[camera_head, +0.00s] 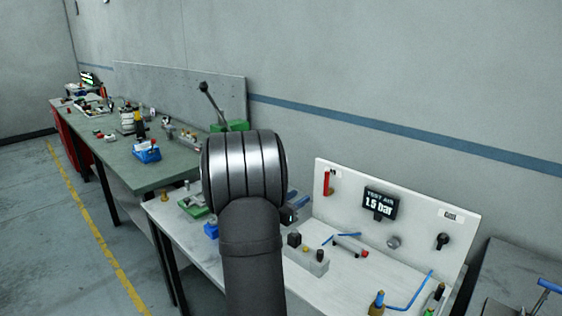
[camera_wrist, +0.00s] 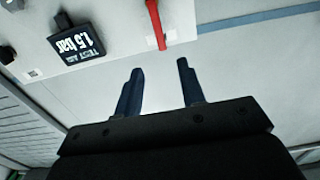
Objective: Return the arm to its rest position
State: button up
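My gripper shows in the wrist view (camera_wrist: 160,82) with its two dark blue fingers apart and nothing between them. In the head view my dark arm and silver joint rise in front of the white bench, and they hide most of the gripper. Only a blue finger part of the gripper (camera_head: 297,200) shows to the right of the joint, above the bench. In the wrist view the fingers point toward the upright white panel (camera_wrist: 100,25), close to its edge and a red bar (camera_wrist: 155,20). I cannot tell the exact distance to the panel.
A green lever press (camera_head: 230,126) stands behind my arm. A longer green-topped bench (camera_head: 160,172) with many parts runs left.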

aim_at(326, 181)
jog(key=x, duration=1.5)
jog(key=shift+w+d, duration=0.25)
jog(key=shift+d, duration=0.1)
jog(key=v, duration=1.7)
jog(key=x, duration=1.7)
jog(key=shift+d, duration=0.1)
jog(key=shift+s+d+f+m, duration=0.1)
jog(key=shift+s+d+m, duration=0.1)
jog(key=shift+m, duration=0.45)
jog(key=shift+s+d+m, duration=0.1)
jog(key=shift+s+m, duration=0.1)
jog(key=shift+m, duration=0.45)
jog(key=shift+o, duration=0.3)
